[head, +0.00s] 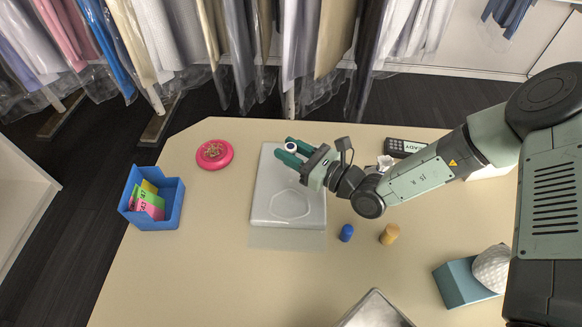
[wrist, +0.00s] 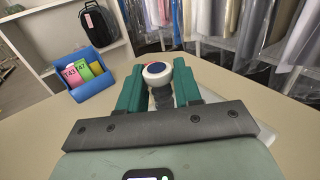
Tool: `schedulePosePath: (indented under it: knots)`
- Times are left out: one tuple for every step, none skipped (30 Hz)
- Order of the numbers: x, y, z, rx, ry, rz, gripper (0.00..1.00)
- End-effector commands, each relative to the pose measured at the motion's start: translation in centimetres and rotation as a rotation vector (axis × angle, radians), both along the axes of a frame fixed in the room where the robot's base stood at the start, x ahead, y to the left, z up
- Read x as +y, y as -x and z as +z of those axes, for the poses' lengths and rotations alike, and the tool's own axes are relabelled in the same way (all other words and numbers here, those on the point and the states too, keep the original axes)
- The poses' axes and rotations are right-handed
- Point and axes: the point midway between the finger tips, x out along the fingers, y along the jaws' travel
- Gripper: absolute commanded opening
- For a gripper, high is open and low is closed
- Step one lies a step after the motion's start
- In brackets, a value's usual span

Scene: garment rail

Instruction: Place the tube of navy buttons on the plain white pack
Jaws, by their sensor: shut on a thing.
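My gripper (head: 289,150) is shut on a small tube with a white rim and a dark navy centre on its end (head: 291,147). The tube also shows between the green fingers in the wrist view (wrist: 157,72), its end facing up toward the camera. The plain white pack (head: 265,203) lies flat on the table, with a faint hexagon outline on its near half. My gripper and the tube are over the pack's far end in the head view. Whether the tube touches the pack I cannot tell.
A blue bin of coloured tags (head: 152,222) and a pink pin dish (head: 214,154) stand left. A blue cylinder (head: 346,232) and a tan one (head: 390,234) stand right of the pack. A black device (head: 402,147) lies behind my arm. Hanging garments (head: 290,45) line the back.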

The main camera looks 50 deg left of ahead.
Motion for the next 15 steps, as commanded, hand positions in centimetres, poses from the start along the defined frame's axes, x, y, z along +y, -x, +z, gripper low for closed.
schedulePosePath:
  knots:
    - [0.0,0.1,-0.8,0.001,-0.001,0.0,0.04]
    - [0.0,0.0,-1.1,0.001,-0.001,0.0,0.04]
    - [0.0,0.0,-1.4,0.0,-0.001,0.0,0.04]
    - [0.0,0.0,-1.6,0.0,-0.001,0.0,0.04]
    - [0.0,0.0,-1.8,0.0,-0.001,0.0,0.04]
    - [0.0,0.0,-2.0,0.0,-0.001,0.0,0.04]
    - [0.0,0.0,-2.3,0.0,-0.001,0.0,0.04]
    - [0.0,0.0,-2.6,0.001,0.0,0.0,0.04]
    - [0.0,0.1,-3.2,0.001,0.0,0.001,0.04]
    - [0.0,0.0,-3.7,0.001,0.0,0.0,0.04]
    - [0.0,0.0,-4.1,0.001,0.0,0.0,0.04]
    - [0.0,0.0,-4.7,0.0,0.0,0.0,0.04]
    - [0.0,0.0,-5.1,0.0,-0.001,0.0,0.04]
    - [0.0,0.0,-5.3,0.0,-0.001,0.0,0.04]
    - [0.0,0.0,-5.4,-0.001,-0.001,0.001,0.04]
